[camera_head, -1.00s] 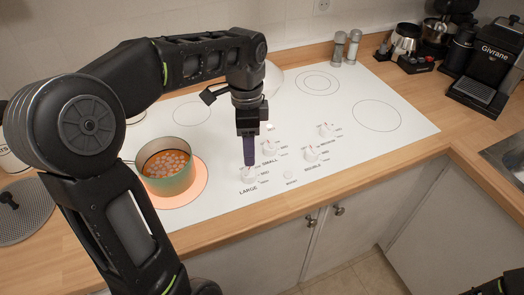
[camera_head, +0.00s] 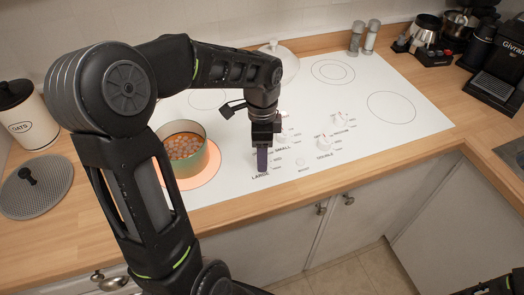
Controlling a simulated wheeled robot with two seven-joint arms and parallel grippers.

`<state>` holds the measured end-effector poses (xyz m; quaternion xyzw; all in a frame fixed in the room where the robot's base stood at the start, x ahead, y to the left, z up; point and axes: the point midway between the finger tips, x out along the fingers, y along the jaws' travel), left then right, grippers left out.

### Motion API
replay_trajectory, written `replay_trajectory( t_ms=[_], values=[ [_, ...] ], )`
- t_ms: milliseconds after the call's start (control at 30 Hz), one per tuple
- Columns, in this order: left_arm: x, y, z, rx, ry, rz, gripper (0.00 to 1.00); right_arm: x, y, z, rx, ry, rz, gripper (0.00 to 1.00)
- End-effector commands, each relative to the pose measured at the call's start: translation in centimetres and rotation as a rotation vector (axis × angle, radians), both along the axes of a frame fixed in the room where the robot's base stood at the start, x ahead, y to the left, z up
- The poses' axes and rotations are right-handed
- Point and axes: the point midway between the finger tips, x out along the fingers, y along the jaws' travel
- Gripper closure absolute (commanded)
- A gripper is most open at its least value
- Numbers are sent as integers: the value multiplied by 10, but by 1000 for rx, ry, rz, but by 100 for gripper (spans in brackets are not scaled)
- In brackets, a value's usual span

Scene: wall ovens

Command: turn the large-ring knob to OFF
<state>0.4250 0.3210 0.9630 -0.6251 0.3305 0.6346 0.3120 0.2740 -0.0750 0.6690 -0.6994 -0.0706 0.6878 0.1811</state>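My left gripper (camera_head: 262,158) points straight down at the front of the white cooktop, just behind the printed word LARGE. It covers the large-ring knob, so the knob's setting and any contact are hidden. Its fingers show edge-on as one dark bar, so I cannot tell whether they are open or shut. The large ring (camera_head: 211,172) glows orange under a green pot (camera_head: 190,174) of orange food with round pieces. A dark part of my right arm shows at the bottom right corner; its fingers cannot be made out.
Other white knobs stand close by: the small-ring knob (camera_head: 283,136), the double-ring knob (camera_head: 324,142) and another (camera_head: 340,119) behind it. A pale lid (camera_head: 280,60) lies at the back. Shakers (camera_head: 370,39) and a coffee machine (camera_head: 498,68) stand at the back right.

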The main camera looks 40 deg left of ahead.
Motion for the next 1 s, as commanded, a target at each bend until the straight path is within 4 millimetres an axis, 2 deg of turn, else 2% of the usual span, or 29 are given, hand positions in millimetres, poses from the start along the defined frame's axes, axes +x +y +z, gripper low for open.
replay_trajectory(
  t_ms=[300,900,1000],
  values=[
    [0,0,-3,0,0,0,45,0,0,0,0,0,0,64],
    [0,0,-2,0,0,0,94,0,0,0,0,0,0,64],
    [0,0,-2,0,0,0,100,0,0,0,0,0,0,64]
  ],
)
